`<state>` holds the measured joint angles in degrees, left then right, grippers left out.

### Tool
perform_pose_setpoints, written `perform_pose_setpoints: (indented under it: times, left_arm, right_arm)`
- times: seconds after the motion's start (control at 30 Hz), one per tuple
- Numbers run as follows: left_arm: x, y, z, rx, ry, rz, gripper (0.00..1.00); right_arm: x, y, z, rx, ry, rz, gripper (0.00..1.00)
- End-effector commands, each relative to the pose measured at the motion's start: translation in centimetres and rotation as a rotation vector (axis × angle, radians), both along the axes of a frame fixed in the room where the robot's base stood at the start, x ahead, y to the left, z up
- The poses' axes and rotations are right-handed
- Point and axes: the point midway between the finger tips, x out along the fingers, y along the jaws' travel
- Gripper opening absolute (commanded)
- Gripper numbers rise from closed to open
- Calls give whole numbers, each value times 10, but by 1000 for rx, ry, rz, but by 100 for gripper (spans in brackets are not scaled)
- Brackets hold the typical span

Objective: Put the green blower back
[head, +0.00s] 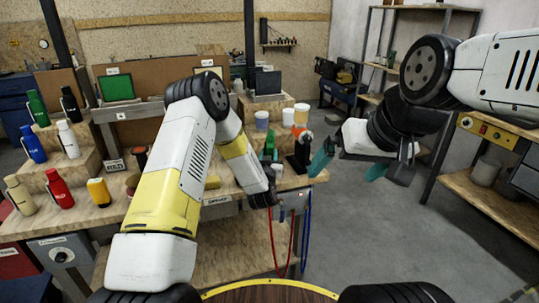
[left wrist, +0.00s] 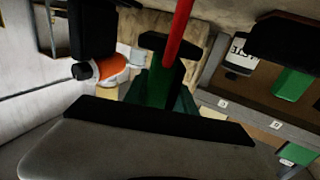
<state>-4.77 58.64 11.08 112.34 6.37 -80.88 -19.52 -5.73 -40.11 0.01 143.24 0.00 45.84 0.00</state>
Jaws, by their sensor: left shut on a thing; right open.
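The green blower (head: 268,146) shows above my left wrist at the right end of the workbench, partly hidden by my arm. In the left wrist view its green body (left wrist: 157,88) and black part lie at my fingers, with a red hose (left wrist: 179,30) running from it. My left gripper (head: 271,162) is shut on it. An orange and black blower or holder (head: 302,148) stands just right of it and also shows in the left wrist view (left wrist: 113,68). My right gripper (head: 350,166) is open and empty, with teal fingers, over free floor right of the bench.
The workbench (head: 225,186) carries bottles on stepped wooden blocks at left, a yellow item (head: 99,191) and several pots (head: 262,120) at the back. Red and blue hoses (head: 306,232) hang off its right end. A shelf unit (head: 485,185) stands at right; floor between is clear.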

Motion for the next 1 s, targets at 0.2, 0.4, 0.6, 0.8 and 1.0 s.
perform_pose_setpoints:
  times: [0.2,0.4,0.6,0.8,1.0]
  left_arm:
    - [39,-1,-2,1,-4,0,18]
    - [45,-1,-11,1,0,-1,18]
    - [45,-1,-37,0,0,-1,18]
    - [45,-1,-38,1,-3,-1,18]
    - [44,-1,-42,1,0,-1,38]
  right_arm:
    - [0,0,0,0,0,0,100]
    - [0,0,0,0,0,0,100]
    - [0,0,0,0,0,0,100]
    - [0,0,0,0,0,0,100]
    - [0,0,0,0,0,0,100]
